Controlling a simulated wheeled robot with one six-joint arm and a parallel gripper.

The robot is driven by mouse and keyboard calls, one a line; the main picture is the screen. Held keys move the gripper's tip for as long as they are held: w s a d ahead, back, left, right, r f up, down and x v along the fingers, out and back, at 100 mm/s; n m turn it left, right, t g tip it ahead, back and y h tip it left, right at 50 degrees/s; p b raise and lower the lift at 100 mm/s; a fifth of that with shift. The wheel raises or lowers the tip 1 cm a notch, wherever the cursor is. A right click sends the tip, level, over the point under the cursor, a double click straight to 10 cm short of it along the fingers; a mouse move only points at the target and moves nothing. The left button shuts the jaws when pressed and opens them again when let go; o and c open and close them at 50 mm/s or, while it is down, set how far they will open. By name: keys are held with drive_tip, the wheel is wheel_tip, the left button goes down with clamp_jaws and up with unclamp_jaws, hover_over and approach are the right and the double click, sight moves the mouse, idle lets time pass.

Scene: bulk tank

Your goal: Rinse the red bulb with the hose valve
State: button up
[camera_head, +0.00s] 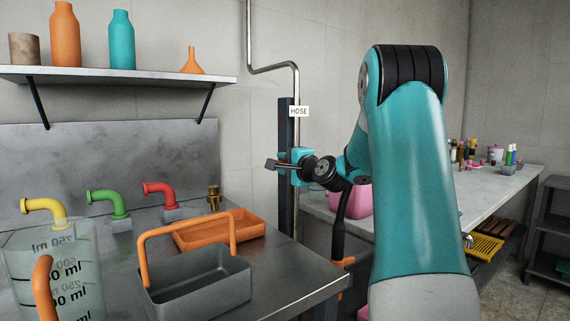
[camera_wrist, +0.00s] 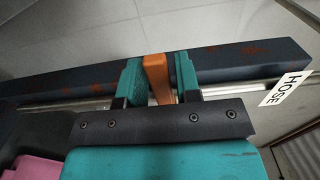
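I cannot make out the red bulb in either view. The hose post (camera_head: 286,225) is a dark upright bar with a white HOSE label (camera_head: 299,111); in the wrist view the post (camera_wrist: 243,60) is rust-specked and runs slantwise across. My gripper (camera_head: 298,167) is at the post. In the wrist view its teal fingers stand on either side of an orange lever (camera_wrist: 158,80), which looks like the valve handle. The left finger looks against the lever, and a narrow gap shows at the right one. Whether they grip it is unclear. A dark hose-like piece (camera_head: 338,235) hangs below my wrist.
A steel counter (camera_head: 312,282) holds a grey caddy (camera_head: 200,292), an orange tray (camera_head: 250,232), a measuring jug (camera_head: 75,270) and yellow, green and red taps. A pink container (camera_head: 357,203) stands close behind my arm on the right bench (camera_head: 440,205). A shelf (camera_head: 150,74) hangs upper left.

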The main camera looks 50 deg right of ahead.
clamp_jaws()
drive_tip(key=shift+r, duration=0.1)
drive_tip(key=r+m+p, duration=0.1)
drive_tip(key=p, duration=0.1)
drive_tip(key=shift+p, duration=0.3)
drive_tip(key=m+p, duration=0.1)
drive_tip(key=r+m+p, duration=0.1)
drive_tip(key=p, duration=0.1)
drive_tip(key=shift+d+r+m+p, duration=0.1)
drive_tip(key=shift+d+m+p, duration=0.05)
drive_tip(key=shift+m+p, duration=0.2)
drive_tip(key=m+p, duration=0.1)
drive_tip(key=p, duration=0.1)
drive_tip(key=r+m+p, duration=0.1)
drive_tip(key=m+p, duration=0.1)
drive_tip(key=shift+s+d+r+p, duration=0.1)
drive_tip(key=shift+d+r+p, duration=0.05)
drive_tip(key=shift+d+p, duration=0.2)
drive_tip(key=shift+d+m+p, duration=0.15)
drive_tip(key=shift+m+p, duration=0.45)
drive_tip(key=shift+m, duration=0.05)
